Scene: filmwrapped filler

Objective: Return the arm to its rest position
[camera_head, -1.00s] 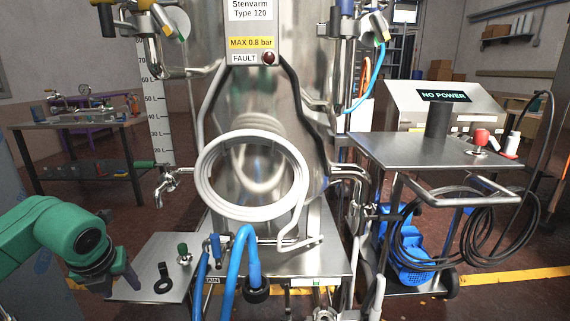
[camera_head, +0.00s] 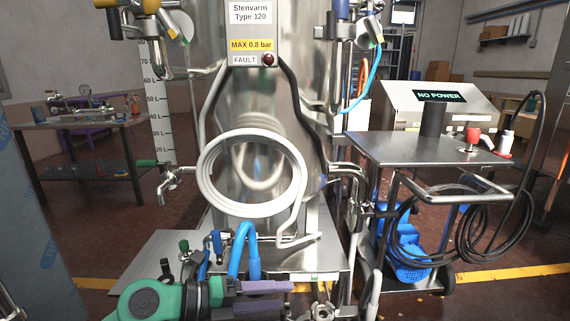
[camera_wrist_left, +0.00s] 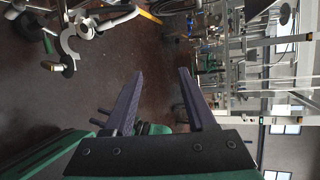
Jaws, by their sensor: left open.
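My left arm is green and comes in low in the head view. Its left gripper (camera_head: 288,297) points right, in front of the steel vessel's (camera_head: 262,150) base. In the left wrist view the two grey-purple fingers (camera_wrist_left: 160,73) stand apart, with only floor visible between them. The gripper is open and empty. My right gripper does not show in either view.
A white coiled hose (camera_head: 203,180) hangs on the vessel front. A blue hose (camera_head: 252,262) rises close behind my left gripper. A workbench (camera_head: 75,122) stands at the left rear.

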